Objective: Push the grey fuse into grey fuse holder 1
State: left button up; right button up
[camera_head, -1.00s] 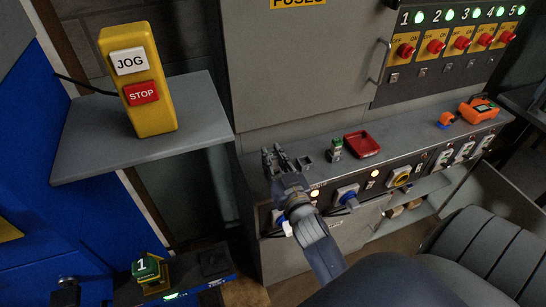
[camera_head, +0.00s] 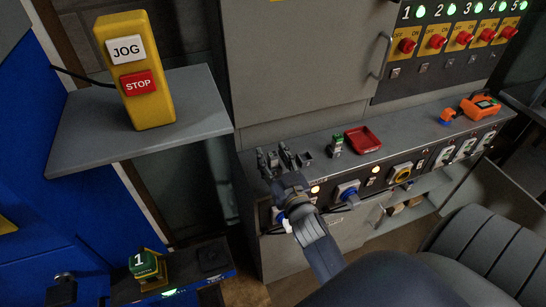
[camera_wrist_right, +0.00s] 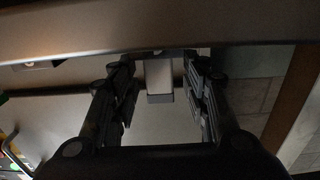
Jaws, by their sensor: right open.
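My right gripper (camera_head: 275,158) reaches over the grey counter from the front, its dark fingers open near the counter's back left part. In the right wrist view the open fingers (camera_wrist_right: 160,85) stand on either side of a light grey block (camera_wrist_right: 159,75) with a darker end. I cannot tell whether this block is the grey fuse, its holder, or both together. A small grey square fitting (camera_head: 305,159) sits on the counter just right of the gripper. The numbers of the holders cannot be read. My left gripper is not in view.
An orange device (camera_head: 479,106) lies farther right. The cabinet (camera_head: 300,65) rises behind. A shelf with the yellow JOG/STOP box (camera_head: 135,70) is at left.

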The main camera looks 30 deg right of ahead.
jog(key=shift+s+f, duration=0.1)
jog(key=shift+s, duration=0.2)
jog(key=v, duration=0.7)
dwell(0.6)
